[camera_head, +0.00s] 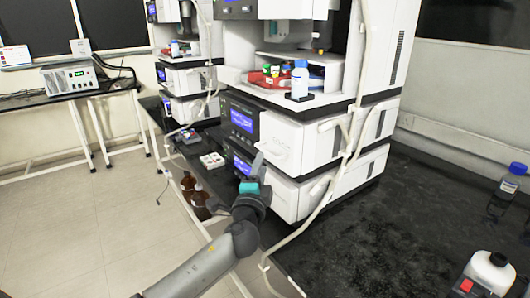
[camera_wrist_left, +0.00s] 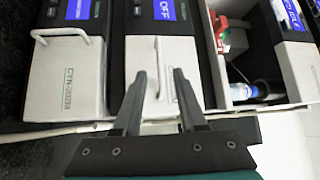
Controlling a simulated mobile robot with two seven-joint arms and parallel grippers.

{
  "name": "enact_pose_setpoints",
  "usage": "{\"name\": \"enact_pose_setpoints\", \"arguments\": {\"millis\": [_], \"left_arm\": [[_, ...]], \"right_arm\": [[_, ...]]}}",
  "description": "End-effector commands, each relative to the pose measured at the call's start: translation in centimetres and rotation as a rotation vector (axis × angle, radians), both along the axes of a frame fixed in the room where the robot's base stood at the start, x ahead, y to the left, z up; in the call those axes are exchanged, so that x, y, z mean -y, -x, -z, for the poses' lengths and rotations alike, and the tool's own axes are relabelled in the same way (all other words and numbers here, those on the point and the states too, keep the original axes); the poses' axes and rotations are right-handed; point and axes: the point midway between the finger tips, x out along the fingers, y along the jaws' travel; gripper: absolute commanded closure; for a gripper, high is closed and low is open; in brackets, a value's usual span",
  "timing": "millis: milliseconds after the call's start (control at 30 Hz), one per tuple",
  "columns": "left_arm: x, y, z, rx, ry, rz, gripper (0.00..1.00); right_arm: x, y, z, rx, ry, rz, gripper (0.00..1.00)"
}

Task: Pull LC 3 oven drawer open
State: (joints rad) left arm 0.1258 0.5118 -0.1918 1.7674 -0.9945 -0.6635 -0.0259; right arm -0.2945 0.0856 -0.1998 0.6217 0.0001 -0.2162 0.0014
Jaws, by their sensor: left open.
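My left gripper (camera_head: 259,165) reaches up to the front of the nearest instrument stack. It is open in the left wrist view (camera_wrist_left: 159,80), with its fingers pointing at a white drawer front (camera_wrist_left: 146,56) beside a blue "OFF" display (camera_wrist_left: 165,10). A thin white handle bar (camera_wrist_left: 158,66) on that front lies between the fingertips; contact is not visible. The front looks closed. This upper unit (camera_head: 285,139) sits above a second white unit (camera_head: 290,192) in the head view. The second unit's handled front (camera_wrist_left: 66,80) is left in the wrist view. No stack number is readable.
Bottles and a red item (camera_head: 262,80) sit in the open bay above. A white tube (camera_head: 330,190) hangs down the stack's side. Brown bottles (camera_head: 192,190) stand below the bench edge. A white bottle (camera_head: 490,270) stands at lower right. The black benchtop (camera_head: 380,230) is mostly clear.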

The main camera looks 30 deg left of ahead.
Motion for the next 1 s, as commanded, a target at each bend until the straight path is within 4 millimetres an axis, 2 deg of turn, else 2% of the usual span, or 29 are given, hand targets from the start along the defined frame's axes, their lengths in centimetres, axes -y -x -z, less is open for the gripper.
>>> {"name": "enact_pose_setpoints", "arguments": {"millis": [200,433,600,933,1000], "left_arm": [[-1.3,-3.1,-0.4,0.001,-0.001,0.000,0.59],[-2.3,-5.5,-0.7,-0.001,0.001,0.000,0.59],[-2.6,-6.3,-0.8,-0.001,0.001,0.001,0.59],[-2.7,-6.5,-0.9,-0.002,0.001,0.001,0.59],[-2.7,-6.5,-0.9,-0.002,0.001,0.001,0.67]], "right_arm": [[0.0,-0.3,0.4,0.004,0.000,0.002,1.00],[0.3,-0.6,0.7,0.011,0.003,0.003,1.00],[1.0,-1.1,0.8,0.017,0.011,0.004,1.00],[1.2,-1.5,0.7,0.024,0.014,0.004,1.00],[1.2,-1.5,0.7,0.024,0.014,0.004,1.00]]}}
